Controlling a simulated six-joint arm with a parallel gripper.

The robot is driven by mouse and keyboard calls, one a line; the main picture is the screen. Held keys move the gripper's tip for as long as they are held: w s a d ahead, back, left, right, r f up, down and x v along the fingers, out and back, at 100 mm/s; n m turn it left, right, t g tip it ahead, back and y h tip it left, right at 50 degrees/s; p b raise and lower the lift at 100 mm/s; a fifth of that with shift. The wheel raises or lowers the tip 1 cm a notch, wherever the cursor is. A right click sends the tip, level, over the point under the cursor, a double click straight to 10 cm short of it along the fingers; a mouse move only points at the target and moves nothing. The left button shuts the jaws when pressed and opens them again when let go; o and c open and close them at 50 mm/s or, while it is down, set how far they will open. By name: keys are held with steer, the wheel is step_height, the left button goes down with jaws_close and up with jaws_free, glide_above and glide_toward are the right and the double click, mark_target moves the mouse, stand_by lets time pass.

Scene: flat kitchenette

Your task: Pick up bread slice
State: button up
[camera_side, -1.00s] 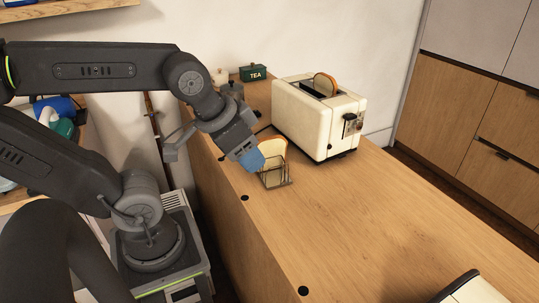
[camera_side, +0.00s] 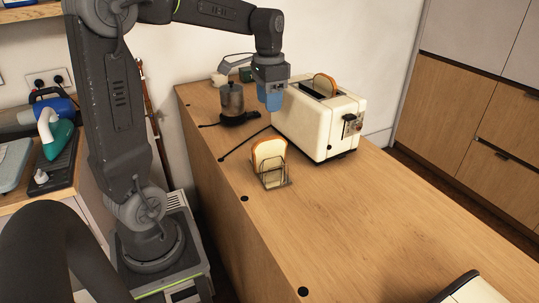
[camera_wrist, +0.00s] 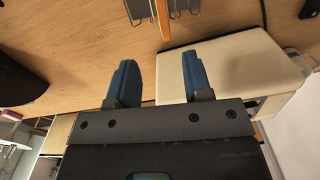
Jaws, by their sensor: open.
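One bread slice (camera_side: 268,151) stands upright in a wire toast rack (camera_side: 276,181) on the wooden counter. A second bread slice (camera_side: 325,84) sticks up from the slot of the cream toaster (camera_side: 318,128). My gripper (camera_side: 271,106) hangs fingers down beside the toaster's left end, above and behind the racked slice, and is apart from both slices. In the wrist view its blue fingers (camera_wrist: 162,72) are spread with nothing between them. There the toaster (camera_wrist: 230,68) lies under and beside the right finger. The racked slice's brown edge (camera_wrist: 162,17) and the rack wires are cut off at the top.
A metal pot (camera_side: 232,98) with a dark base and cord stands left of the toaster. The counter's front half (camera_side: 350,220) is mostly clear.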

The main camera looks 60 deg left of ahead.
mark_target(269, 139)
steer(key=f, duration=1.4)
steer(key=shift+w+a, duration=0.2)
steer(key=shift+a, duration=0.05)
jaws_close()
